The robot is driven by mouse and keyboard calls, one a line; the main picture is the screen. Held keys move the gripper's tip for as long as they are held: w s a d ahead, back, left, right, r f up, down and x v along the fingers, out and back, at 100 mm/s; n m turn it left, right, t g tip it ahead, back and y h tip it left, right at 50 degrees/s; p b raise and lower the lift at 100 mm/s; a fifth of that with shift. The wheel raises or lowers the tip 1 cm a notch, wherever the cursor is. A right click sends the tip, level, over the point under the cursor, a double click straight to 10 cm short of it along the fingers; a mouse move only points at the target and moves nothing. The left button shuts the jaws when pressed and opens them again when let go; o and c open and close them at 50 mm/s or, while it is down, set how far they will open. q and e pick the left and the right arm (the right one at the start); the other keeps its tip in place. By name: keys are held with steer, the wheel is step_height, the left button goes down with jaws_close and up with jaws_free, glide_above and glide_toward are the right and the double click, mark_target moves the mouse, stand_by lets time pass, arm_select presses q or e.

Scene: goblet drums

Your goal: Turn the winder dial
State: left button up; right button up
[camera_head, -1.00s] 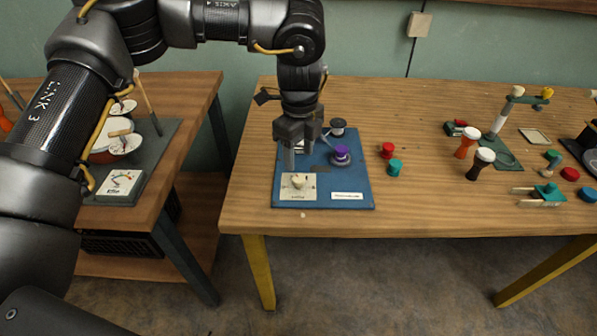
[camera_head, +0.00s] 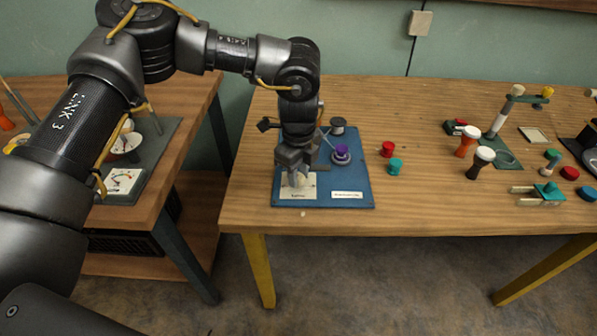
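The winder dial (camera_head: 298,182) is a small pale knob on a cream plate (camera_head: 310,192) at the front left of a blue board (camera_head: 345,180). My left gripper (camera_head: 298,178) points down over it, with its fingertips on either side of the knob. The fingers look apart, but whether they touch the knob is too small to tell. The fingers and wrist hide part of the dial and plate. A purple spool (camera_head: 341,153) and a dark spool (camera_head: 338,126) stand on the board behind and right of the gripper. My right gripper is not in view.
Red (camera_head: 388,149) and teal (camera_head: 395,166) spools stand right of the board. Small goblet drums (camera_head: 481,163) and other parts are farther right on the wooden table (camera_head: 425,205). A side table (camera_head: 195,100) stands at left beyond a gap.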

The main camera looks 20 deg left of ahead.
arm_select(q)
steer(key=c, duration=0.4)
steer(key=shift+o, duration=0.2)
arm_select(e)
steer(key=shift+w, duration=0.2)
arm_select(q)
steer(key=m+p, duration=0.1)
steer(key=m, duration=0.1)
steer(key=shift+m, duration=0.4)
steer(key=m, duration=0.2)
steer(key=shift+m, duration=0.4)
steer(key=m, duration=0.3)
steer(key=shift+p, duration=0.3)
steer(key=shift+m, duration=1.6)
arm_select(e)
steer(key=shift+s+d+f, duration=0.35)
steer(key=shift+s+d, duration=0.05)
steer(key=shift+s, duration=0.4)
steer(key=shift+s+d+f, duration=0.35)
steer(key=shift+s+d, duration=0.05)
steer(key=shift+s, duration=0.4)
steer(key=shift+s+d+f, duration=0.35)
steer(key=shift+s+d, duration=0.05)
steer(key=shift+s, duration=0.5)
